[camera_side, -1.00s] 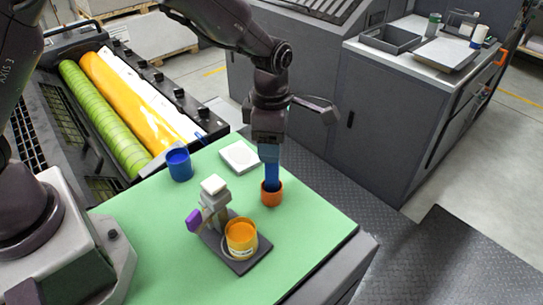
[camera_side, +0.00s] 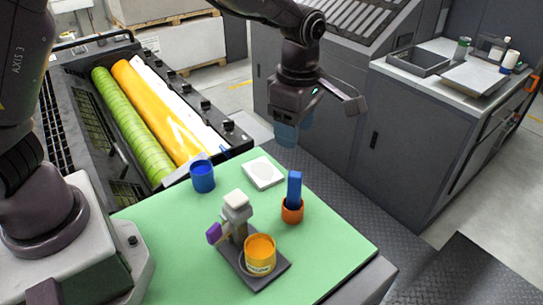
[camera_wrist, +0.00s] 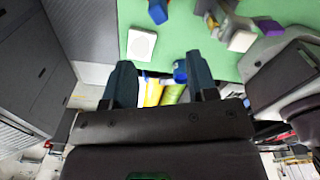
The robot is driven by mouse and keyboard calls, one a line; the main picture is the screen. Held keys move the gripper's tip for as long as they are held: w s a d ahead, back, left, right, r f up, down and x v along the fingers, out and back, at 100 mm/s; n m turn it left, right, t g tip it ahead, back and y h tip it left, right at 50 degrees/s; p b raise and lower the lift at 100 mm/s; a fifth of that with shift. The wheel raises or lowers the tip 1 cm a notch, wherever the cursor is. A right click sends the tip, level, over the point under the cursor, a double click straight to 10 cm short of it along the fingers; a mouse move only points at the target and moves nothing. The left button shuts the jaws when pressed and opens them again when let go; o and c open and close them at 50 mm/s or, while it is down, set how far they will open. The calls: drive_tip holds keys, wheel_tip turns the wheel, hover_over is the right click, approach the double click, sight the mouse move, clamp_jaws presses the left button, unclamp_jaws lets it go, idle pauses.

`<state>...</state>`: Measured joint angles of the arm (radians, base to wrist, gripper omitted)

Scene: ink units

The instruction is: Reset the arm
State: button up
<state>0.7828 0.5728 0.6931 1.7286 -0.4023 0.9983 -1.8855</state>
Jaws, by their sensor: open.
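My gripper (camera_side: 287,132) hangs above the far edge of the green table, open and empty, pointing down. Its two dark teal fingers (camera_wrist: 161,80) stand well apart in the wrist view. A blue stick (camera_side: 294,188) stands upright in a small orange cup (camera_side: 292,213), below and apart from my gripper. The stick also shows at the top of the wrist view (camera_wrist: 158,11).
On the green mat (camera_side: 180,240) are a blue cup (camera_side: 202,178), a white square tile (camera_side: 263,172), and a grey stand (camera_side: 237,212) with a purple piece beside a yellow ink tin (camera_side: 260,256). A roller press (camera_side: 140,130) lies left; grey cabinets (camera_side: 400,140) stand behind.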

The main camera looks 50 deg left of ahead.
drive_tip(key=s+a+r+m+t, duration=0.2)
drive_tip(key=s+a+r+m, duration=0.3)
drive_tip(key=s+m, duration=0.5)
drive_tip(key=s+a+r+m+t, duration=0.3)
drive_tip(key=s+a+r+m, duration=0.2)
drive_tip(key=s+r+m, duration=0.3)
drive_tip(key=s+m, duration=0.3)
drive_tip(key=m, duration=0.1)
drive_tip(key=shift+a+r+t, duration=0.15)
drive_tip(key=shift+a+t, duration=0.1)
drive_tip(key=shift+t, duration=0.05)
